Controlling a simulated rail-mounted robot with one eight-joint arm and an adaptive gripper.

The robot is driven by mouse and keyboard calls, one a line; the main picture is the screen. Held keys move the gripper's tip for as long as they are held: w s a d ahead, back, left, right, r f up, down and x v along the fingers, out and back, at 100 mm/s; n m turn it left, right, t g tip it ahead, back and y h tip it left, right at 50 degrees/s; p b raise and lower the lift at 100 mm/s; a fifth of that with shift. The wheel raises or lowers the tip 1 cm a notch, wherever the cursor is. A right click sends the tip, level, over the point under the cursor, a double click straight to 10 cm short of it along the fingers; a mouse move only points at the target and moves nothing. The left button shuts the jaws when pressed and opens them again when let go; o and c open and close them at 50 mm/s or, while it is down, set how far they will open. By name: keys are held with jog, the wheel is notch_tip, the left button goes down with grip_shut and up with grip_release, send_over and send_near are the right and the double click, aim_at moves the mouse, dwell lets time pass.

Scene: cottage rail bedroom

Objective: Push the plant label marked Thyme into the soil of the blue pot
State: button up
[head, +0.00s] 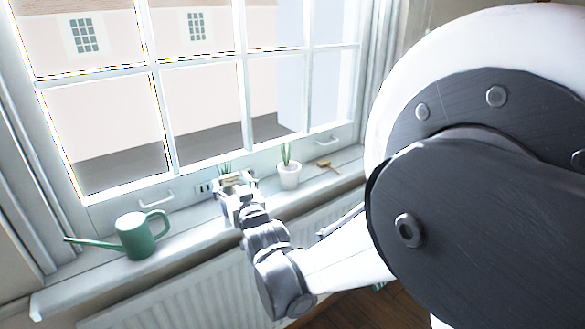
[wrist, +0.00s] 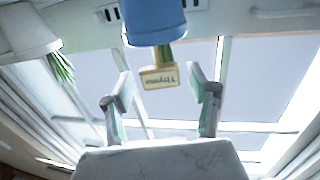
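The blue pot (wrist: 155,20) shows upside down at the top of the wrist view. The tan plant label (wrist: 160,77), with "Thyme" readable upside down, stands at the pot's rim. Green and tan strips join it to the pot; how deep its stem sits is hidden. My gripper (wrist: 163,90) is open, with one finger on each side of the label and visible gaps to both. In the head view my gripper (head: 236,180) is over the sill and hides the blue pot; green leaves show just behind it.
A white pot with a green plant (head: 289,175) stands on the windowsill (head: 190,237) right of my gripper, with a small tan object (head: 323,164) beyond. A green watering can (head: 138,237) stands to the left. The window is close behind; a radiator (head: 190,290) is below.

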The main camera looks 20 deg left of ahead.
jog(key=shift+o, duration=0.2)
jog(key=shift+s+d, duration=0.1)
jog(key=shift+d, duration=0.05)
jog(key=v, duration=1.2)
jog(key=shift+s, duration=0.15)
jog(key=shift+a+r, duration=0.15)
jog(key=shift+a, duration=0.05)
